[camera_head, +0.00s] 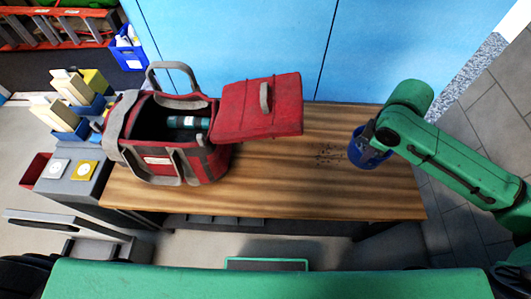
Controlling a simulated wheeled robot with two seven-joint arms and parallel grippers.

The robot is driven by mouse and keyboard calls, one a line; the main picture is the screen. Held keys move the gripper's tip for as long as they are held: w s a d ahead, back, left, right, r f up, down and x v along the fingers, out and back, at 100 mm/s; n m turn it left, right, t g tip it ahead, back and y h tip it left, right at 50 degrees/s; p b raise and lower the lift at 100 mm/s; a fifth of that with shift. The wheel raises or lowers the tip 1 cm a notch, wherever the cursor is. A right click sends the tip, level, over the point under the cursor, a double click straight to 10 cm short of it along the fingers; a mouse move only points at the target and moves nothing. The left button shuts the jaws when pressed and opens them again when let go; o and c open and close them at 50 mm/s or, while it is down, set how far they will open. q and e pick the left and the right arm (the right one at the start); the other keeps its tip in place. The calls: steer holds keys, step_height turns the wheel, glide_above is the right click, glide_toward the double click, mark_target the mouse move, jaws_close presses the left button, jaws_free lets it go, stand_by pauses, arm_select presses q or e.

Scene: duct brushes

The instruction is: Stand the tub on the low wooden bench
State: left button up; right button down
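The blue tub (364,155) shows at the right part of the wooden bench (290,190). My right gripper (371,140), on the green arm from the right, is at the tub's upper rim and appears shut on it. The gripper and wrist hide part of the tub's opening. I cannot tell whether the tub's bottom touches the bench top. My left gripper is not in view.
An open red and grey bag (160,160) stands on the bench's left part, its lid (258,108) spread rightward, a dark green bottle (188,122) inside. Small dark specks (328,155) lie left of the tub. Blue cabinet doors (250,40) stand behind. The bench's front right is clear.

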steer(key=d+n+b, duration=0.1)
steer(key=d+n, duration=0.1)
steer(key=n, duration=0.1)
steer(key=w+d+n+b, duration=0.1)
steer(key=d+n+b, duration=0.1)
steer(key=n, duration=0.1)
steer(key=w+d+f+n+y+b, duration=0.1)
steer(key=d+n, duration=0.1)
steer(key=n, duration=0.2)
steer(key=shift+d+t+b, duration=0.3)
steer(key=shift+d+b, duration=0.05)
steer(key=shift+d, duration=0.05)
steer(key=w+d+r+n+y+b, duration=0.15)
steer(key=d+n+b, duration=0.35)
steer(key=n, duration=0.5)
steer(key=n+g, duration=0.1)
steer(key=n, duration=0.1)
glide_above(371, 184)
step_height(371, 184, down, 20)
steer(key=shift+r+b, duration=0.15)
steer(key=shift+b, duration=0.25)
steer(key=c, duration=1)
jaws_free()
steer(key=shift+c, duration=0.2)
step_height(371, 184, up, 12)
steer(key=d, duration=0.2)
steer(key=shift+s, duration=0.25)
